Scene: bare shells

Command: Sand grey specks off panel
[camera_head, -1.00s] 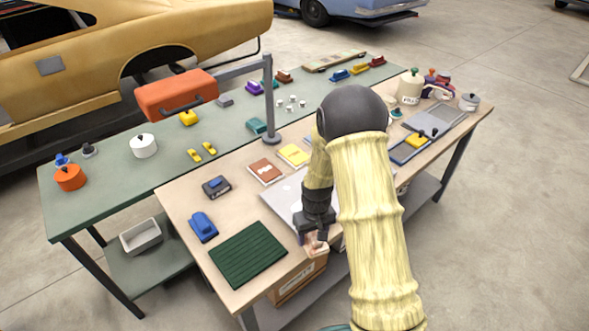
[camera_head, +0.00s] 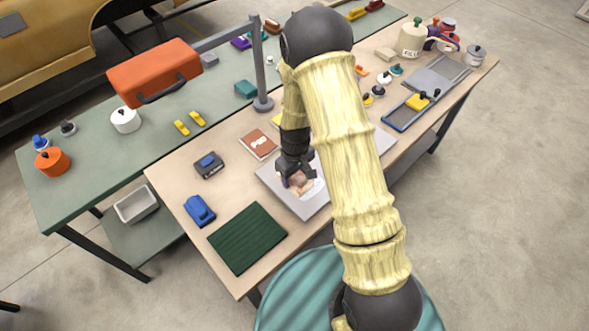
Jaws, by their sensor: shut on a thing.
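The panel (camera_head: 306,209) is a light grey flat sheet on the front wooden table, partly hidden by my arm. My gripper (camera_head: 297,180) is over the panel's left part, pointing down. It is shut on a small pinkish-tan block (camera_head: 301,187), probably the sanding block. The block is at or just above the panel; I cannot tell whether it touches. A paler patch shows on the panel beside the block. Grey specks are too small to make out.
A dark green ribbed mat (camera_head: 247,238), a blue tool (camera_head: 200,210) and a dark box-like item (camera_head: 209,164) lie left of the panel. A reddish-brown packet (camera_head: 258,144) lies behind it. A lamp post (camera_head: 260,70) with an orange-red head (camera_head: 155,72) stands behind.

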